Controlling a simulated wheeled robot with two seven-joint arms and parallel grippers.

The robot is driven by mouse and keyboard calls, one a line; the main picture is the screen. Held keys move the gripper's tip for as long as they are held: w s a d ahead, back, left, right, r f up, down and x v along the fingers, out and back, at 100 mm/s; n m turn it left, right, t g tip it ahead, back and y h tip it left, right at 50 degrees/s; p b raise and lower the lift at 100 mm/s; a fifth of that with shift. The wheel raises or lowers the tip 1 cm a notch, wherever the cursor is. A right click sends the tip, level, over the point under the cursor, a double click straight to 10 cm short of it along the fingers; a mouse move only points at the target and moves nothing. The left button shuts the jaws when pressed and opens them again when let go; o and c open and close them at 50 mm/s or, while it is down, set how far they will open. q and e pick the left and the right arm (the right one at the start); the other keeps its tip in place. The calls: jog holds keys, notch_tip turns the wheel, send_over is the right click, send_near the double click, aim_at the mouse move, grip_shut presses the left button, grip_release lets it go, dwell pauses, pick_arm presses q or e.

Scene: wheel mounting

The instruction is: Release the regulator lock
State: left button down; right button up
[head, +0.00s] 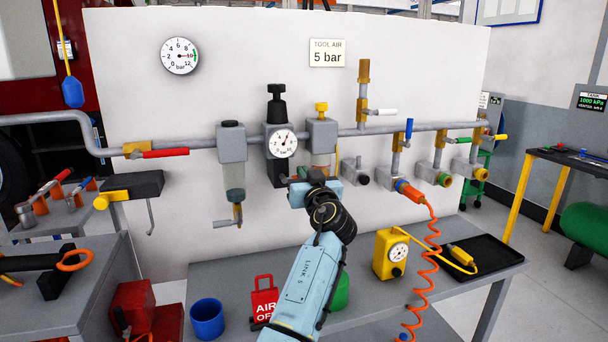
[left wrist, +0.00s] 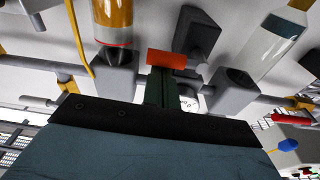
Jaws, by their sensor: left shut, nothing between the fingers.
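The regulator (head: 270,137) is the grey block on the wall pipe, with a round dial gauge (head: 284,143) on its front and a black knob (head: 277,110) upright on top. My left gripper (head: 297,180) is shut and empty, below and slightly right of the gauge, apart from the knob. It hides part of the regulator's lower end. In the left wrist view the regulator's dark lower body (left wrist: 198,35) is beyond the fingers (left wrist: 163,88), and an orange-red piece (left wrist: 166,60) shows at their tips. My right gripper is out of view.
A filter (head: 232,150) hangs left of the regulator, and a yellow-capped unit (head: 321,133) stands close on its right. A red-handled valve (head: 165,153) is farther left. An orange coiled hose (head: 427,250) hangs right of my arm. The bench (head: 230,290) is below.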

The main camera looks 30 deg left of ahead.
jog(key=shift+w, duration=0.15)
pick_arm(q)
jog(key=shift+f+m, duration=0.15)
jog(key=shift+m, duration=0.25)
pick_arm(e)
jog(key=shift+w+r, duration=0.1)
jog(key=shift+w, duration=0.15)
